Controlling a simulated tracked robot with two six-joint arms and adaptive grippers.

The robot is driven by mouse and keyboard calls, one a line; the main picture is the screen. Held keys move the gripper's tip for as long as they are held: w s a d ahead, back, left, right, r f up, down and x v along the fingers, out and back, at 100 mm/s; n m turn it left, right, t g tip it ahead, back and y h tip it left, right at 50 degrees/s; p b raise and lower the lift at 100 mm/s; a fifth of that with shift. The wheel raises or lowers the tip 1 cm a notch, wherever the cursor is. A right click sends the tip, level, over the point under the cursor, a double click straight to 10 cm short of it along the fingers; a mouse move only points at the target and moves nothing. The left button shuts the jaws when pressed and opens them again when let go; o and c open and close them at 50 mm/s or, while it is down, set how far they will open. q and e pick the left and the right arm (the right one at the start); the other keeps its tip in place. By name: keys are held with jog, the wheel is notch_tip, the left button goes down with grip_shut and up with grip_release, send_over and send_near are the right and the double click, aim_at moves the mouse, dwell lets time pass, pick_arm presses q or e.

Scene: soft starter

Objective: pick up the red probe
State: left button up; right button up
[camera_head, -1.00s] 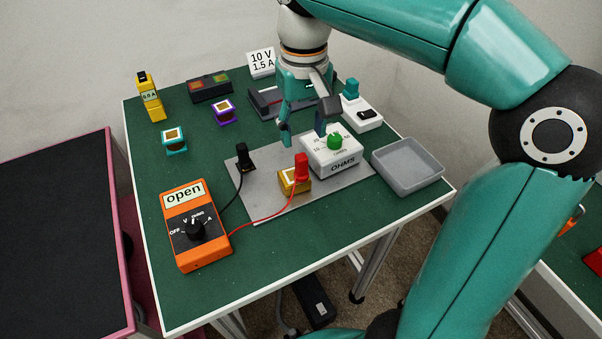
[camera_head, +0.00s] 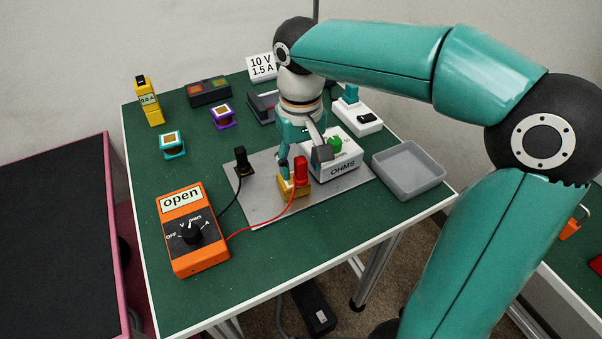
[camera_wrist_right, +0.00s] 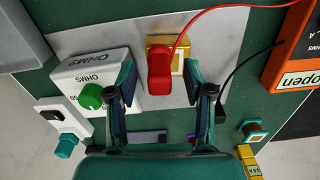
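The red probe (camera_head: 301,170) stands upright on a yellow block (camera_head: 291,190) on the grey metal plate, with a red wire running to the orange meter. It also shows in the right wrist view (camera_wrist_right: 159,72), between and just beyond the fingertips. My right gripper (camera_head: 303,163) is right at the probe, fingers pointing down; in the right wrist view (camera_wrist_right: 164,80) it is open, with gaps between the fingers and the probe. The head view does not show clearly whether a finger touches it. My left gripper is not in view.
The white OHMS box (camera_head: 338,160) with a green knob stands close beside the probe. A black probe (camera_head: 242,162) stands to the left. The orange meter (camera_head: 190,230) is at front left, and an empty grey tray (camera_head: 408,171) is at right.

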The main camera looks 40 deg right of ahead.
aim_at(301, 159)
grip_shut()
jog(key=shift+r, duration=0.1)
notch_tip(301, 159, up, 20)
jog(key=p, duration=0.5)
dwell(0.3)
